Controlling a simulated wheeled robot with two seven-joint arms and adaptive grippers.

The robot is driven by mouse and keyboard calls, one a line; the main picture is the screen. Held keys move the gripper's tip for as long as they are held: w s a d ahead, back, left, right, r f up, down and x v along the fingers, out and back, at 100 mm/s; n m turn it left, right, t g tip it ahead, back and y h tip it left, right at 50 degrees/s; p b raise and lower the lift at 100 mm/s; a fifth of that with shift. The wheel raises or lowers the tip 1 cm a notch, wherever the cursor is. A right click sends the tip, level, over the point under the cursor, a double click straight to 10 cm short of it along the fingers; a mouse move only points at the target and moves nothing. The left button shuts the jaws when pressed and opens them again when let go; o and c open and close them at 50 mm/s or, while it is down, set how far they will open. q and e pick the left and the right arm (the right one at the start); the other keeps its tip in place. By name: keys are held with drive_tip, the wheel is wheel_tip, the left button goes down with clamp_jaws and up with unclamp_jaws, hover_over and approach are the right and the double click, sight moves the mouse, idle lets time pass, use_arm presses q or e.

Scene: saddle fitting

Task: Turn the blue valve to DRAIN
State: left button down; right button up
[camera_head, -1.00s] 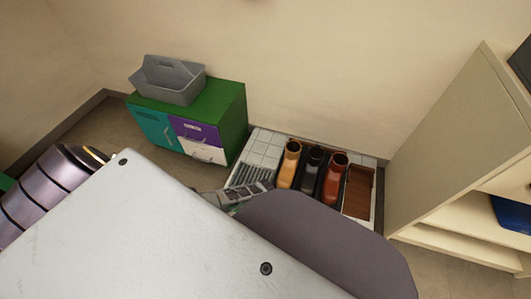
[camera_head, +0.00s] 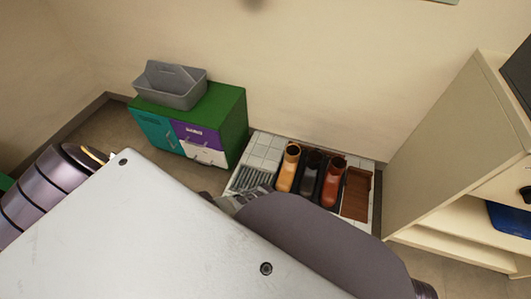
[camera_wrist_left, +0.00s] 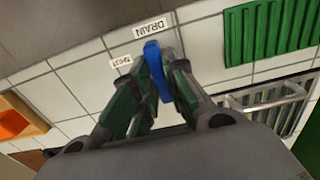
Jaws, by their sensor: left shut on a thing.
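The blue valve (camera_wrist_left: 153,59) shows in the left wrist view as a narrow blue handle. Its upper end in the picture lies right beside the white DRAIN label (camera_wrist_left: 149,28). A second small white label (camera_wrist_left: 121,62) is to its left, too blurred to read surely. My left gripper (camera_wrist_left: 158,82) is shut on the blue handle, with green-padded fingers at either side. In the head view, part of my left gripper (camera_head: 236,200) shows beside the tiled area, and the valve is hidden there. The valve's base is hidden. My right gripper is not in view.
A green cabinet (camera_head: 234,118) with a grey caddy (camera_head: 172,86) stands at the left. Orange (camera_head: 288,168), black (camera_head: 311,176) and red (camera_head: 333,180) boots stand on the white-tiled area (camera_head: 264,150). A beige shelf unit (camera_head: 440,150) is at the right.

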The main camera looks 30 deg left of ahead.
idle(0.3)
use_arm(q)
drive_tip(key=c, duration=1.4)
unclamp_jaws()
drive_tip(key=shift+c, duration=0.2)
drive_tip(key=shift+r, duration=0.35)
wheel_tip(320, 180, up, 11)
idle(0.4)
drive_tip(key=shift+r, duration=0.15)
drive_tip(key=shift+d+r, duration=0.1)
drive_tip(key=shift+d, duration=0.05)
idle(0.3)
